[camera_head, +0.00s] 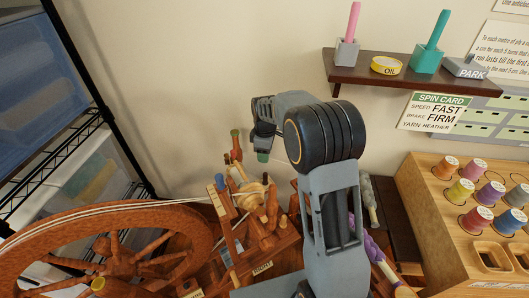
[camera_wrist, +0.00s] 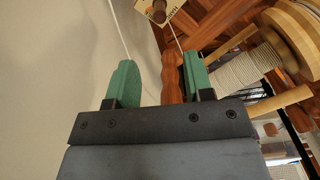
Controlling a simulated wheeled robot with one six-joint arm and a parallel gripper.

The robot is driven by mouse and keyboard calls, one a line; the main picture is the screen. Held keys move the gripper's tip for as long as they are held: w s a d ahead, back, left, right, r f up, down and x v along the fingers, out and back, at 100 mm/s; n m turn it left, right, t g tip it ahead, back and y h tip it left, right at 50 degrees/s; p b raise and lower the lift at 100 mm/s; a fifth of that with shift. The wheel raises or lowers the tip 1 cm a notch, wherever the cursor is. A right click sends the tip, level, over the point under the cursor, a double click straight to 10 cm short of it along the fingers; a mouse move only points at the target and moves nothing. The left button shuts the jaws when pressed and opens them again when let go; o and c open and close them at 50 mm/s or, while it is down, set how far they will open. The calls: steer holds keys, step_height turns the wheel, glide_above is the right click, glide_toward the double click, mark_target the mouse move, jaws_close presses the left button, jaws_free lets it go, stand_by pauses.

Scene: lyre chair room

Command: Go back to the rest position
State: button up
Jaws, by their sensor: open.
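My gripper shows in the wrist view (camera_wrist: 160,80) with its two green fingers apart and nothing between them. In the head view only a green tip of my gripper (camera_head: 263,156) shows, below the bent grey and black arm, in front of the plain wall. It hangs above and behind the wooden spinning wheel's flyer part, apart from it as far as I can tell. The spinning wheel (camera_head: 150,228) fills the lower left, and white yarn runs from its rim to the bobbin (camera_head: 250,197). In the wrist view the wound white bobbin (camera_wrist: 245,68) lies right of the fingers.
A dark wall shelf (camera_head: 400,78) holds a pink-handled piece, a teal one, an OIL tin (camera_head: 386,65) and a PARK block (camera_head: 465,67). A wooden rack (camera_head: 440,215) with several coloured spools stands right. A black wire shelf (camera_head: 75,140) stands left.

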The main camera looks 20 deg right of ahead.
steer(key=s+r+m+t+p, duration=0.3)
steer(key=s+r+m+p, duration=0.9)
steer(key=s+r+p, duration=0.5)
steer(key=s+r, duration=0.6)
steer(key=r, duration=0.2)
steer(key=shift+s+r+t, duration=0.3)
steer(key=shift+s, duration=0.1)
steer(key=shift+a, duration=0.1)
